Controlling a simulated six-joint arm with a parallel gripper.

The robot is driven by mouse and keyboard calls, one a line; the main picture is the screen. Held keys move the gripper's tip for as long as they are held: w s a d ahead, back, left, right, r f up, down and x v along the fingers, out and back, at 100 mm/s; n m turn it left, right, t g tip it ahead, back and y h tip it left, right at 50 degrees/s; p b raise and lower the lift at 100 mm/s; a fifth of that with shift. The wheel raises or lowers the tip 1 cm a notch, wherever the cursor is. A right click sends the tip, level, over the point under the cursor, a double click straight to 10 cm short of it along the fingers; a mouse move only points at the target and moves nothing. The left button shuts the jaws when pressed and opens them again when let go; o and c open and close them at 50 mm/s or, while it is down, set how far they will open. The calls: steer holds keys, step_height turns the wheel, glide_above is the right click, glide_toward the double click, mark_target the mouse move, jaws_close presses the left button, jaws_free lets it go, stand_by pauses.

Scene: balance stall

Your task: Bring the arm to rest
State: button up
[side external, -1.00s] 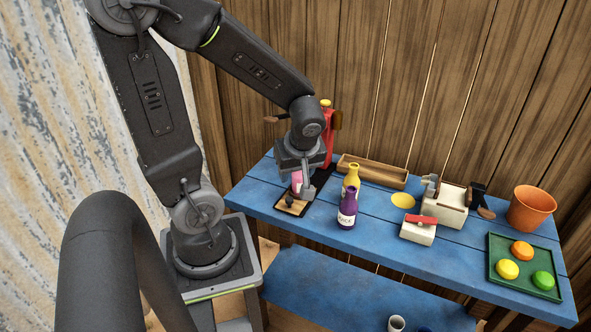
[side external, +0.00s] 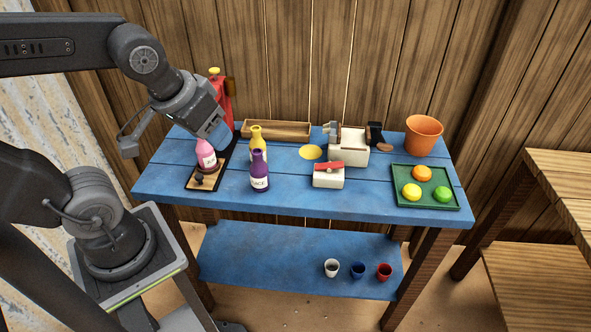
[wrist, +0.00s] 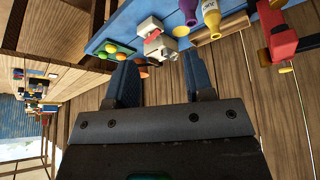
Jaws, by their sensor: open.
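My gripper (side external: 214,128) is at the left end of the blue table, raised and tilted. Its two blue fingers stand apart in the wrist view (wrist: 160,70), with nothing between them. A pink bottle (side external: 206,156) stands upright on a small dark-edged board (side external: 197,182), below and left of the fingers in the side view. The fingers look clear of it. The wrist view looks sideways along the table, with the purple bottle (wrist: 188,9) and yellow bottle (wrist: 211,20) at its top.
A red stand (side external: 226,103) rises close behind my gripper. The yellow bottle (side external: 257,139) and purple bottle (side external: 259,177) stand to the right, then a white box (side external: 348,150), an orange pot (side external: 424,135) and a green tray (side external: 398,172). Several cups stand on the lower shelf (side external: 290,250).

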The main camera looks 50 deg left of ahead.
steer(key=d+m, duration=0.1)
steer(key=s+r+m, duration=0.1)
steer(key=shift+d+r+m+t+h, duration=0.3)
steer(key=shift+d+h, duration=0.05)
steer(key=shift+h, duration=0.05)
